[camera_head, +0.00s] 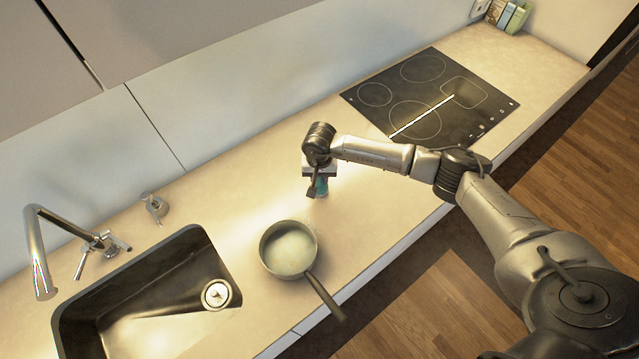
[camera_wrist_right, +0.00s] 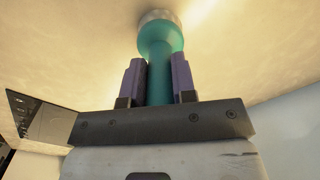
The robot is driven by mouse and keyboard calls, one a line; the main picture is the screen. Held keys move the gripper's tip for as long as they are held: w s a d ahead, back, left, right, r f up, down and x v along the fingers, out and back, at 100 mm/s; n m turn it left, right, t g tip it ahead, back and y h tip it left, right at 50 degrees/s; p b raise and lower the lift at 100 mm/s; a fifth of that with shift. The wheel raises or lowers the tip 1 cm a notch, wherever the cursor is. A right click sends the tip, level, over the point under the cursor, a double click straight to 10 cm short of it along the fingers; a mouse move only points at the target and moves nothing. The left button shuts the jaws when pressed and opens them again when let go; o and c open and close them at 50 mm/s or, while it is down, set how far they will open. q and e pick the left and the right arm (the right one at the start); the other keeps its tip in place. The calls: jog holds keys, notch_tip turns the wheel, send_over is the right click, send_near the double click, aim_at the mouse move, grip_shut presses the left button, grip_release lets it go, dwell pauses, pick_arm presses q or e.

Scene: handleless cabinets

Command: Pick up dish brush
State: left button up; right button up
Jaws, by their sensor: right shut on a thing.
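The dish brush shows in the right wrist view as a teal handle (camera_wrist_right: 160,45) with a pale grey end, between the two fingers. In the head view a small teal part of the brush (camera_head: 321,186) shows below my right gripper (camera_head: 316,190). My right gripper, also in the right wrist view (camera_wrist_right: 160,80), is shut on the brush handle, above the counter. Much of the brush is hidden by the gripper, and I cannot tell whether it touches the counter. My left gripper is not in view.
A saucepan (camera_head: 288,250) stands on the counter (camera_head: 240,190) beside the sink (camera_head: 150,290), its handle towards the front edge. A tap (camera_head: 40,250) and a small metal fitting (camera_head: 154,205) are at the left. A black cooktop (camera_head: 430,100) lies behind my right arm. Books (camera_head: 508,15) stand far back.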

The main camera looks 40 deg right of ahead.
jog(key=shift+c, duration=0.7)
jog(key=shift+r, duration=0.15)
jog(key=shift+r, duration=0.3)
jog(key=r, duration=0.3)
jog(key=shift+s+d+r+b, duration=0.1)
jog(key=shift+s+r+b, duration=0.15)
jog(key=shift+b, duration=0.15)
jog(key=shift+s+d+r+b, duration=0.2)
jog(key=shift+s+r, duration=0.9)
jog(key=shift+s, duration=0.75)
jog(key=shift+s+d+r+b, duration=0.15)
jog(key=shift+s+r, duration=1)
jog(key=shift+s, duration=0.75)
jog(key=shift+s+d+r+b, duration=0.2)
jog(key=shift+s+r, duration=0.9)
jog(key=shift+s, duration=0.75)
